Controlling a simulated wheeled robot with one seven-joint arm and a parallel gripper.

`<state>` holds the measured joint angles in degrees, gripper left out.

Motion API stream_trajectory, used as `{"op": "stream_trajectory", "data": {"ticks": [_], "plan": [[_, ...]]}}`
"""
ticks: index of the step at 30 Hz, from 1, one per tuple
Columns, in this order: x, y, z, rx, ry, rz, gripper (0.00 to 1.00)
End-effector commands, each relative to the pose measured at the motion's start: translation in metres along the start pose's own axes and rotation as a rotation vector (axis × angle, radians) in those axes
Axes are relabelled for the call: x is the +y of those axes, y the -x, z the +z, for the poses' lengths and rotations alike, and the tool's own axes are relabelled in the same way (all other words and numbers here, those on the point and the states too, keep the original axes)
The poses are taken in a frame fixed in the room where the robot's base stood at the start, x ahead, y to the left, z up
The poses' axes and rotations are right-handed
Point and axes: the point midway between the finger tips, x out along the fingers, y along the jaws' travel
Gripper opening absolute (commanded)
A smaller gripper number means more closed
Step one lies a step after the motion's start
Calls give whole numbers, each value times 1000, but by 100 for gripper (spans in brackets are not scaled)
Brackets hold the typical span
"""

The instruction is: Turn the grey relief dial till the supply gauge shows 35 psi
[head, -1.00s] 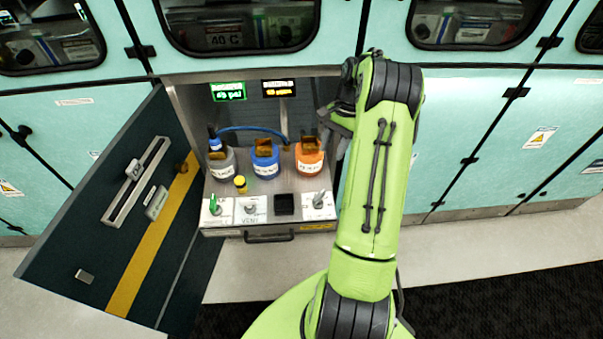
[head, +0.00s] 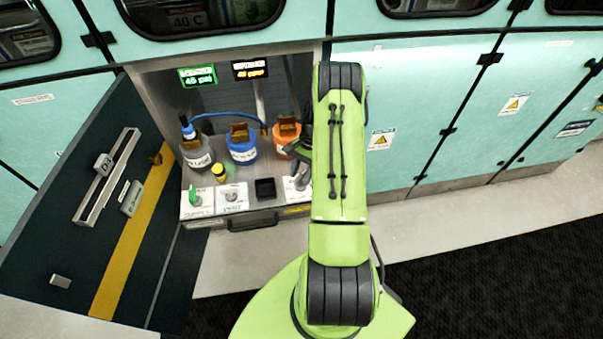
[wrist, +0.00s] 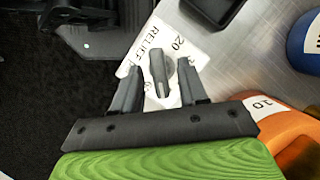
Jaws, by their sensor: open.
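The grey relief dial (wrist: 158,75) stands on a white plate (wrist: 150,35) marked "RELIEF" and "20" in the wrist view. My gripper (wrist: 160,66) is open, with one finger on each side of the dial in the picture and a visible gap on both sides. I cannot tell how deep the fingers reach around it. In the head view the dial (head: 302,181) shows at the panel's right end, partly behind my arm, which hides most of my gripper. The green display (head: 197,76) reads about 45 psi; its heading is too small to read.
An orange display (head: 250,69) is beside the green one. A green switch (head: 195,195), another grey knob (head: 231,193) and a black square recess (head: 265,188) lie left of the dial. The dark door (head: 105,220) hangs open at left.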

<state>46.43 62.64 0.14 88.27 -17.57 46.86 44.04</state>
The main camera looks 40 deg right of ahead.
Motion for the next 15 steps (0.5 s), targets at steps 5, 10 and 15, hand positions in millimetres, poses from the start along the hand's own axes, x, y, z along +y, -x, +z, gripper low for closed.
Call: {"op": "stream_trajectory", "data": {"ticks": [5,10,15], "plan": [[0,-1,0,1,0,0,43],[0,-1,0,0,0,0,26],[0,0,0,0,0,0,0]]}}
